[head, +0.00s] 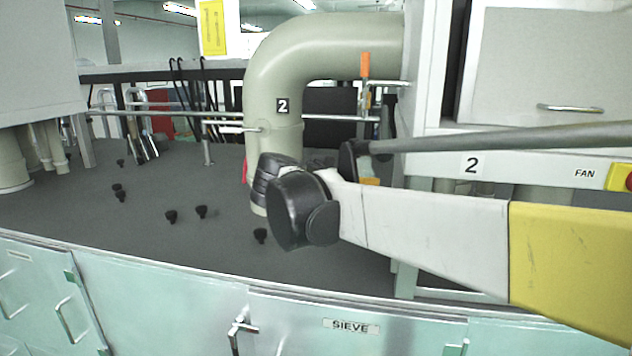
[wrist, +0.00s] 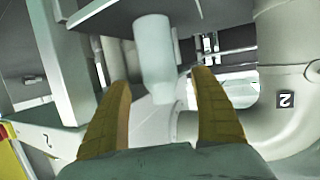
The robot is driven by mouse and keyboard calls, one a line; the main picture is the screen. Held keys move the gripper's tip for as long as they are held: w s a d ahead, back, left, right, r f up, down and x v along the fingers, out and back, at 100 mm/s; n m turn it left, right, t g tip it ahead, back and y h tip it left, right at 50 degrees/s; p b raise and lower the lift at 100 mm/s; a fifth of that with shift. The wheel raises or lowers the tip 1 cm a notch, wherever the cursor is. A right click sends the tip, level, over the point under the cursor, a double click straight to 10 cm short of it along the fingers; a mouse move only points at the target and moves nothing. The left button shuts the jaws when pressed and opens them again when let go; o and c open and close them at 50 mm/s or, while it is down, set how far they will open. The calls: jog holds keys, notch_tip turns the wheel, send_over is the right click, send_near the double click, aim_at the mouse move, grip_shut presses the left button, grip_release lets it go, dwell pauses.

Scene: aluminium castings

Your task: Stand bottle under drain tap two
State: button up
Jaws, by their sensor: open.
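The wrist picture is upside down. In it my gripper (wrist: 160,82) is open, with its two yellow-brown fingers spread wide. Between and beyond them is a pale grey cylinder (wrist: 153,55) with a narrower end. It may be the bottle or a fixed pipe end; I cannot tell which. I see no contact with the fingers. In the head view my gripper is largely hidden behind the black wrist joint of my arm. An orange handle on a rod (head: 365,66) stands right of the big pipe; I cannot tell whether it is drain tap two.
A thick beige pipe (head: 262,85) marked 2 bends down just left of my wrist; it also shows in the wrist view (wrist: 290,125). A white panel (head: 500,165) marked 2 and FAN is at the right. Black knobs (head: 201,212) dot the otherwise open dark deck (head: 110,225).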

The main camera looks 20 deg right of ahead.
jog(key=v, duration=0.6)
jog(key=s+f+n+g+y, duration=0.2)
jog(key=s+f+n+y, duration=0.3)
jog(key=s+f, duration=0.7)
jog(key=s+a+f+n+y, duration=0.6)
jog(key=s+a+f, duration=0.3)
jog(key=f, duration=0.4)
jog(key=shift+t+y, duration=0.4)
jog(key=shift+y, duration=0.1)
jog(key=shift+a, duration=0.1)
